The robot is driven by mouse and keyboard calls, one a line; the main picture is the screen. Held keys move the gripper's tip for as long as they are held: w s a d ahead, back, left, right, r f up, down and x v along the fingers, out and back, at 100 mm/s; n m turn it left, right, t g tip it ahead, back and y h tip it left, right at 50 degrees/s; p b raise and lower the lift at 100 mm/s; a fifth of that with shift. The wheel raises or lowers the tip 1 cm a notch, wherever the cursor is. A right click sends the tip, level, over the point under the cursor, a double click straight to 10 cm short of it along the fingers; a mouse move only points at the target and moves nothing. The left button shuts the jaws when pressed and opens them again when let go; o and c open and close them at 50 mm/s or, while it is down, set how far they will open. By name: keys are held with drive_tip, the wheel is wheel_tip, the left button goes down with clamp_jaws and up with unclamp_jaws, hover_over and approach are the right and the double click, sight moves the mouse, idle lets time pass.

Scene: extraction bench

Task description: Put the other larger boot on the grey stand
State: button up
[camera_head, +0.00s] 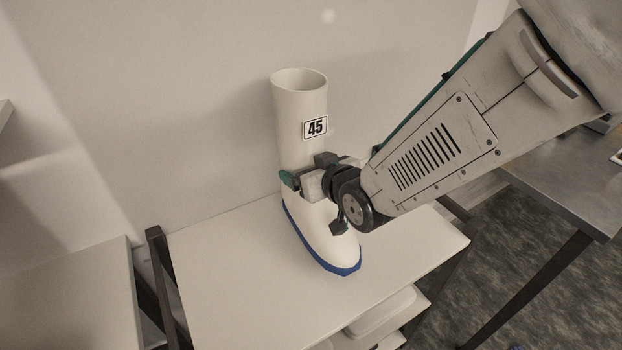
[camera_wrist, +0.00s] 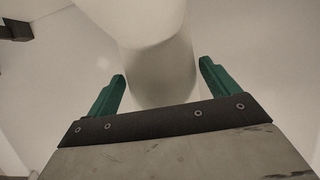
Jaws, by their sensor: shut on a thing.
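A white boot (camera_head: 297,110) with a blue sole and a label reading 45 stands upright on a pale shelf top (camera_head: 225,260), its toe toward the front right. My gripper (camera_head: 300,183) is shut on the boot around its ankle, reaching in from the right. In the wrist view the pale boot (camera_wrist: 155,60) fills the space between the two green fingers of my gripper (camera_wrist: 163,85). Part of the boot's ankle and foot is hidden behind my gripper in the head view. I cannot make out a grey stand or a second boot.
A plain wall (camera_head: 190,130) stands close behind the boot. A white bin (camera_head: 385,312) sits under the shelf top at the front. A grey metal table (camera_head: 570,180) stands at the right. Another pale surface (camera_head: 65,300) is at the left, beyond a dark post (camera_head: 165,285).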

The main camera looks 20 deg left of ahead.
drive_tip(key=shift+s+a+f, duration=0.15)
drive_tip(key=shift+f, duration=1.55)
